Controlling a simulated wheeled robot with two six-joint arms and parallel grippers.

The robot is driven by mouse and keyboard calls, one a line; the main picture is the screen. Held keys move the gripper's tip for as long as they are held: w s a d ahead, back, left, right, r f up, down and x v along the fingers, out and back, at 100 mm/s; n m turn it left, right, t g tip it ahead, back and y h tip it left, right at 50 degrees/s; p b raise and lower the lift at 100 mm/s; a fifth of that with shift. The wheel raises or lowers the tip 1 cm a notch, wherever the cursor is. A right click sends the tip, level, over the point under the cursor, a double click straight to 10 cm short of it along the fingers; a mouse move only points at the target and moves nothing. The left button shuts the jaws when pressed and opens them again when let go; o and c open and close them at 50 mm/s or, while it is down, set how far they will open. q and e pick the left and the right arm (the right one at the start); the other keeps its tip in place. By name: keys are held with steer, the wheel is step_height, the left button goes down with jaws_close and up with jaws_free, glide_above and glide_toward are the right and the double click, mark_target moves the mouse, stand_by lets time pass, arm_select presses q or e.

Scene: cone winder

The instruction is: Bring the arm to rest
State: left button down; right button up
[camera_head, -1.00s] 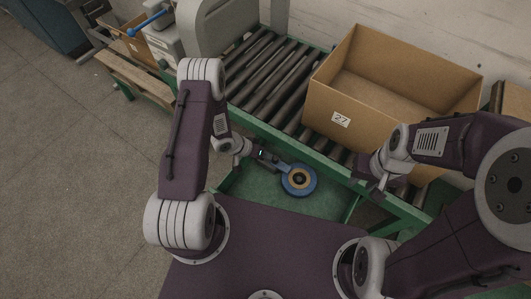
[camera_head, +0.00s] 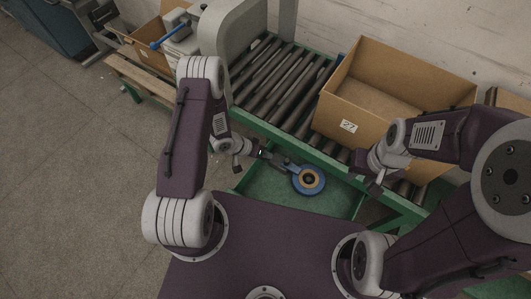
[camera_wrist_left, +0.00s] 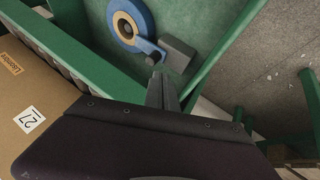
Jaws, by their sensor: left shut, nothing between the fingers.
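My left arm comes in from the left in the head view. Its gripper (camera_head: 264,154) is shut with nothing between the fingers, just left of a blue disc tool's dark handle. The blue disc tool (camera_head: 309,181) has a tan ring at its centre and lies on a green surface below the roller conveyor. In the left wrist view the shut fingers (camera_wrist_left: 162,88) point toward the tool (camera_wrist_left: 126,25), with a visible gap. My right gripper (camera_head: 374,187) hangs in front of the conveyor's green rail; its fingers are too small to judge.
An open cardboard box (camera_head: 398,98) labelled 27 stands on the roller conveyor (camera_head: 278,82), close to my right arm. The green rail (camera_head: 290,143) runs between my arms and the rollers. Another box (camera_head: 143,43) stands at the back left. The floor at left is clear.

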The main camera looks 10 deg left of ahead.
arm_select(q)
steer(key=shift+s+a+r, duration=0.15)
steer(key=shift+a+r, duration=0.05)
steer(key=shift+r, duration=0.15)
arm_select(e)
steer(key=shift+a+r, duration=0.15)
steer(key=shift+r, duration=0.15)
steer(key=shift+a, duration=0.1)
